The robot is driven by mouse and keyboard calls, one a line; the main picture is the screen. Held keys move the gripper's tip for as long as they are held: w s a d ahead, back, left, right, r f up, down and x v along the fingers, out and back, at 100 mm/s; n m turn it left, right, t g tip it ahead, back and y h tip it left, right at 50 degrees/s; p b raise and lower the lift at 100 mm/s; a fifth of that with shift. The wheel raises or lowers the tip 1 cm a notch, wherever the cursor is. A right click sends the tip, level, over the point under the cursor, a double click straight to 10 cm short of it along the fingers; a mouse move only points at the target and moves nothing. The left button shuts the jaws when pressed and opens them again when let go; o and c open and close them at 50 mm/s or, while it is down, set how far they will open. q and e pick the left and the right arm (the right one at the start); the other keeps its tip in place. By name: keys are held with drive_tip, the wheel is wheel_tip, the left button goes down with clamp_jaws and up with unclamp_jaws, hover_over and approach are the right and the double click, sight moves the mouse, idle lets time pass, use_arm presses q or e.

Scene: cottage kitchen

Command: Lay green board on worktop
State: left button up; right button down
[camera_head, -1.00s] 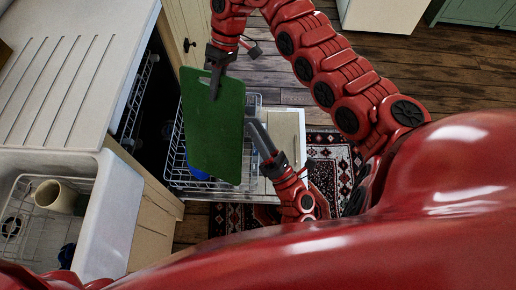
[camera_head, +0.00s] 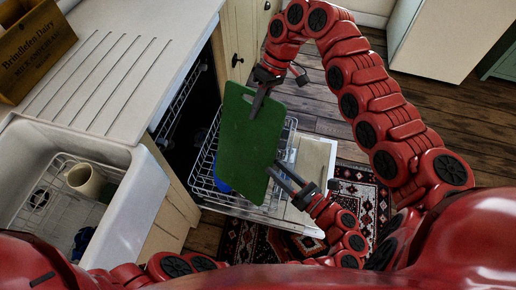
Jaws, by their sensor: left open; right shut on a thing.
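The green board (camera_head: 248,148) hangs in the air above the open dishwasher's rack, tilted, with its broad face toward the camera. My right gripper (camera_head: 260,102) is shut on the board's upper edge. My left gripper (camera_head: 284,176) is open beside the board's lower right edge; I cannot tell whether it touches the board. The worktop (camera_head: 120,50) is the pale, grooved surface at the upper left, apart from the board.
The dishwasher rack (camera_head: 206,166) is pulled out below the board, with a blue item (camera_head: 222,186) partly hidden. A white sink (camera_head: 140,200) holds a wire rack and a cream mug (camera_head: 84,180). A wooden crate (camera_head: 34,48) stands on the worktop's far left. The worktop's middle is clear.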

sight(256, 149)
use_arm(q)
drive_tip(key=x, duration=0.9)
drive_tip(key=shift+w+r, duration=0.2)
drive_tip(key=shift+w, duration=0.2)
drive_tip(key=c, duration=0.7)
clamp_jaws()
drive_tip(key=shift+d+f, duration=0.1)
use_arm(e)
drive_tip(key=shift+s+a, duration=0.1)
drive_tip(key=shift+a, duration=0.05)
drive_tip(key=c, duration=0.8)
unclamp_jaws()
